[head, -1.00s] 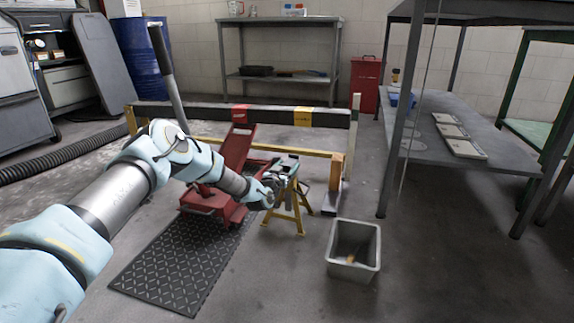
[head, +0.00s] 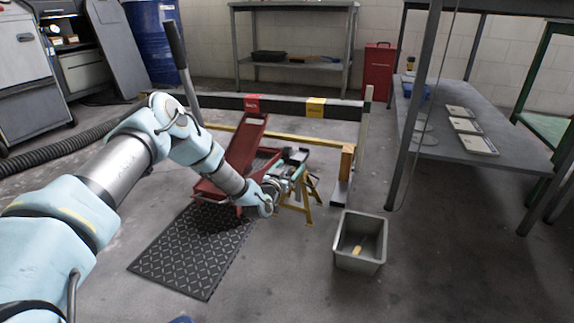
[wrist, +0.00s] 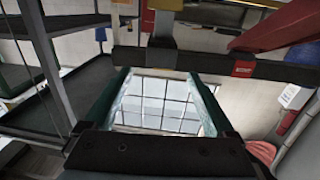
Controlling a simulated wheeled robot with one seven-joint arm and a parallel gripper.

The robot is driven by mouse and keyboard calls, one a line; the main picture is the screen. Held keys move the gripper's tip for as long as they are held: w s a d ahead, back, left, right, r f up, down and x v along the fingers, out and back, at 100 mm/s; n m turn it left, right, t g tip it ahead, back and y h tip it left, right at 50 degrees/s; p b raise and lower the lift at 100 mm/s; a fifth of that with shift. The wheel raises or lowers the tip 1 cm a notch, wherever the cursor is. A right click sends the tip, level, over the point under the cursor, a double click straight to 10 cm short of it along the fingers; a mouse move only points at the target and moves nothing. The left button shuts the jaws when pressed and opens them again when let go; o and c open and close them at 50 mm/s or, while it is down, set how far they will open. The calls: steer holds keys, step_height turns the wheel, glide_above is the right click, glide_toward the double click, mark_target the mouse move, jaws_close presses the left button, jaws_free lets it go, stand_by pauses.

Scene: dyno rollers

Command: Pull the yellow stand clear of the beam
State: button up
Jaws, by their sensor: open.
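The yellow stand (head: 307,212) is on the floor near the red floor jack, its legs splayed. The arm hides part of it in the head view. My gripper (head: 292,168) is at the upper part of the stand, in front of it in the picture; I cannot tell whether they touch. In the wrist view my gripper (wrist: 160,75) has its two green fingers wide apart, with only tiled wall showing between them. The dark beam (head: 218,101), with a red and a yellow tag, runs behind and above the stand. The beam also crosses the wrist view (wrist: 205,64).
The red jack (head: 242,150) stands left of the stand by a black mat (head: 190,250). A grey bin (head: 345,262) is at the right front. A grey table (head: 440,130) stands at the right. The floor right of the bin is clear.

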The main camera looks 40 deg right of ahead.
steer(key=shift+v, duration=1.1)
steer(key=shift+w, duration=0.1)
steer(key=w+a+r+n+g+y+p, duration=0.1)
steer(key=w+a+r+y+p, duration=0.15)
steer(key=a+r, duration=0.55)
steer(key=w+a+r+n+g+y+p, duration=0.1)
steer(key=w+a+r+y+p, duration=0.2)
steer(key=a, duration=1)
steer(key=w+a+r+n+y+p, duration=0.1)
steer(key=w+a+r+y, duration=0.1)
steer(key=a+r+y, duration=0.6)
steer(key=s+a+r+n+g+p, duration=0.1)
steer(key=s+a+r+n, duration=0.15)
steer(key=a, duration=0.65)
steer(key=s+a+r+n+g+p, duration=0.1)
steer(key=s+a, duration=0.3)
steer(key=a, duration=0.4)
steer(key=s+a+r+n+g+y+p, duration=0.25)
steer(key=s+a+r+n, duration=0.3)
steer(key=s+a, duration=0.7)
step_height(320, 180, up, 39)
steer(key=s+m+p, duration=0.1)
steer(key=p, duration=3.6)
steer(key=shift+s+d+f+g, duration=0.25)
steer(key=shift+d+g, duration=0.05)
steer(key=shift+g, duration=0.05)
